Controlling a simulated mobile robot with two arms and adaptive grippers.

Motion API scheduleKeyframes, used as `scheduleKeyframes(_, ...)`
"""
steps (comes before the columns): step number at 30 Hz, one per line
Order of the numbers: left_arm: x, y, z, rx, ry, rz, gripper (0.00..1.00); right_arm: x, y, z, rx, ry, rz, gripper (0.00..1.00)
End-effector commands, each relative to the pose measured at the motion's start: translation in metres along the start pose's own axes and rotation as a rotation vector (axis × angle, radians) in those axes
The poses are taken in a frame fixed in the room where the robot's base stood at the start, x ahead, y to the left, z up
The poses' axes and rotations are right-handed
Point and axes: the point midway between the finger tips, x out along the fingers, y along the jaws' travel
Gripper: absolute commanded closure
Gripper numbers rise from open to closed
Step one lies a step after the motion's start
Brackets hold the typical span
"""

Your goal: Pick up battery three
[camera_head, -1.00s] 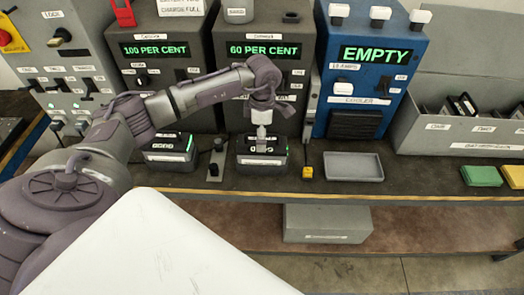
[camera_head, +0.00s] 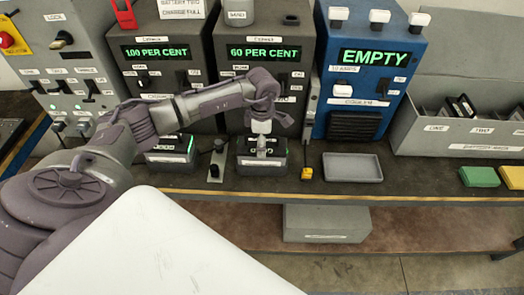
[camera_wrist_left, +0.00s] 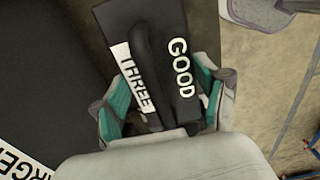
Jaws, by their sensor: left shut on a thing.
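Battery three is a dark block with white labels reading THREE and GOOD; it fills the middle of the left wrist view (camera_wrist_left: 184,50). In the head view battery three (camera_head: 270,168) stands on the bench in front of the charger reading 60 PER CENT (camera_head: 262,90). My left gripper (camera_wrist_left: 165,105) is shut on its top, one teal-padded finger on each side. In the head view my left gripper (camera_head: 262,145) points down onto the battery from above. I cannot tell whether the battery's underside is clear of the bench. My right gripper is not in view.
Another dark battery (camera_head: 170,155) stands to the left before the charger reading 100 PER CENT (camera_head: 157,85), with a small lever (camera_head: 217,160) between. A grey tray (camera_head: 353,168) and a yellow-ended item (camera_head: 307,173) lie to the right. The blue EMPTY unit (camera_head: 365,75) stands behind.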

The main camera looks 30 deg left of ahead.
Motion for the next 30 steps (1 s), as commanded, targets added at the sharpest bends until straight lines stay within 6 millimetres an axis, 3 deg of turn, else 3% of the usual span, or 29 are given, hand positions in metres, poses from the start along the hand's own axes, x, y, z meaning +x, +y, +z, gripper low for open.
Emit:
scheduleKeyframes(14,-0.014,0.002,0.001,-0.001,-0.006,0.007,0.97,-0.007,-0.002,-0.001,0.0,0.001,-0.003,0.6)
scheduleKeyframes(30,-0.095,0.003,0.001,-0.001,-0.006,0.008,0.97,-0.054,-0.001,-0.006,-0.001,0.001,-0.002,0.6)
